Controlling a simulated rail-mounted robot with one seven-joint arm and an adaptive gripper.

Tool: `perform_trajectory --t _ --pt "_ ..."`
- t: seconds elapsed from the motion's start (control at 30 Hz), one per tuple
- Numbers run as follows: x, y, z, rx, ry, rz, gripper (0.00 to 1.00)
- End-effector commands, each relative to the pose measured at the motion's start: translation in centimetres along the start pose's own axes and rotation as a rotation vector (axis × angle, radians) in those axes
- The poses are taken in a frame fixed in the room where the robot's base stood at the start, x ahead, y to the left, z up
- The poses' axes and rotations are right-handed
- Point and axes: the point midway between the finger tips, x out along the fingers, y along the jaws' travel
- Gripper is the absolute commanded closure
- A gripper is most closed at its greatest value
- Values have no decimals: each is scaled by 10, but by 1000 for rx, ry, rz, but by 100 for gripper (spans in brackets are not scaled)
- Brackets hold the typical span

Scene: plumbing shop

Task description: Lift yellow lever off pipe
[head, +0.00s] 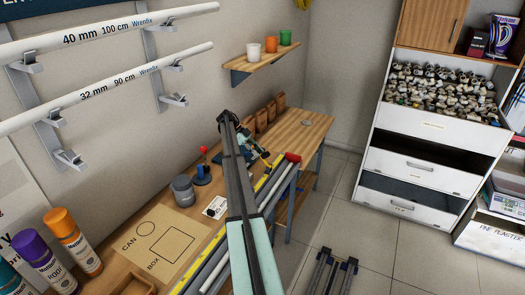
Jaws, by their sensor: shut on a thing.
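My gripper (264,155) is at the far end of my arm, low over the workbench, small and partly hidden by my arm. It looks shut on the yellow lever (277,161), a short yellow piece at its fingertips. A long grey pipe (279,187) with a red end (293,158) lies along the bench's front edge, just beside and below the lever. At this size I cannot tell whether the lever touches the pipe.
A yellow strip (194,267) runs along the bench front. A grey can (183,191), a red-knobbed blue device (203,167) and a cardboard sheet marked CAN and BOX (152,250) lie left of my arm. Spray cans (73,242) stand front left. The bench's far end is mostly clear.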

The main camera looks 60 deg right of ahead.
Motion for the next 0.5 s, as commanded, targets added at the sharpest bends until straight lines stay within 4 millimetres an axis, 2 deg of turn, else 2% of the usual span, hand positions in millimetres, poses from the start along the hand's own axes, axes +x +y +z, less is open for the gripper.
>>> perform_trajectory --t 0.47,0.5 --pt "3 2 6 -6 17 3 100" --pt "3 2 6 -6 17 3 66"
